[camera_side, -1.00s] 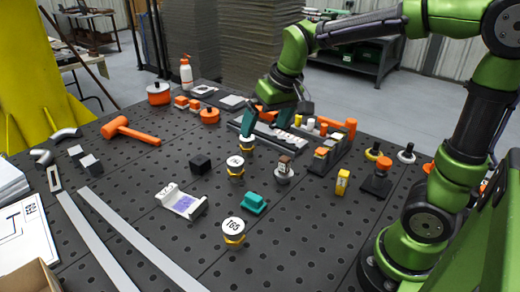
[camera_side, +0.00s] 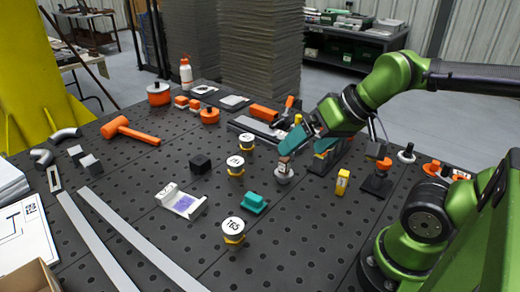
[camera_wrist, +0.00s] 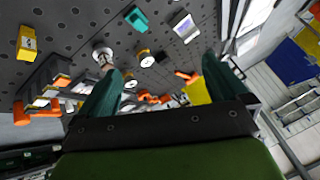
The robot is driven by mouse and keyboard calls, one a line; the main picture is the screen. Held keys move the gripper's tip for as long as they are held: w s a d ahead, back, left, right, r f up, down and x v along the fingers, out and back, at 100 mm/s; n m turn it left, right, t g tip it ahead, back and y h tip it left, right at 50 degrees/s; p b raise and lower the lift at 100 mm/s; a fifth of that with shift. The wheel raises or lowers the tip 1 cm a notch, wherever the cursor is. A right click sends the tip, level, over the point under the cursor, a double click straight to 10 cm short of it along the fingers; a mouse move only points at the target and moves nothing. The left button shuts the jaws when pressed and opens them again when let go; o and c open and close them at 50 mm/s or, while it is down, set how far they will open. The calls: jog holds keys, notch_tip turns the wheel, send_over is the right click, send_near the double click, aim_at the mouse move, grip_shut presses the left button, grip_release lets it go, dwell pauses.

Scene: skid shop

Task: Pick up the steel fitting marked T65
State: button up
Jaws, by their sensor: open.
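The fitting marked T65 (camera_side: 233,229) stands upright at the near middle of the table in the side view, with a white round top and a yellow band. I cannot make it out in the wrist view. Two similar fittings stand farther back, a middle one (camera_side: 235,163) and a far one (camera_side: 246,139); their marks are too small to read. My gripper (camera_side: 290,145) has teal fingers and is beyond and to the right of T65, above a grey round piece (camera_side: 284,176). In the wrist view, my gripper (camera_wrist: 162,66) is open with nothing between its fingers.
A teal block (camera_side: 253,203) lies just right of T65, and a white tray-like bracket (camera_side: 181,203) lies to its left. A yellow block (camera_side: 342,181) stands at right. Long metal bars (camera_side: 135,242) lie at near left.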

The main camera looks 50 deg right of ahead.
jog(key=shift+c, duration=1.2)
jog(key=m+g+h, duration=0.1)
jog(key=m+g, duration=0.1)
jog(key=g, duration=0.5)
send_over(233, 226)
notch_tip(233, 226, down, 7)
jog(key=m+h, duration=0.1)
jog(key=m, duration=0.2)
notch_tip(233, 226, down, 11)
jog(key=shift+w+r, duration=0.15)
jog(key=shift+r, duration=0.05)
jog(key=shift+f, duration=2.7)
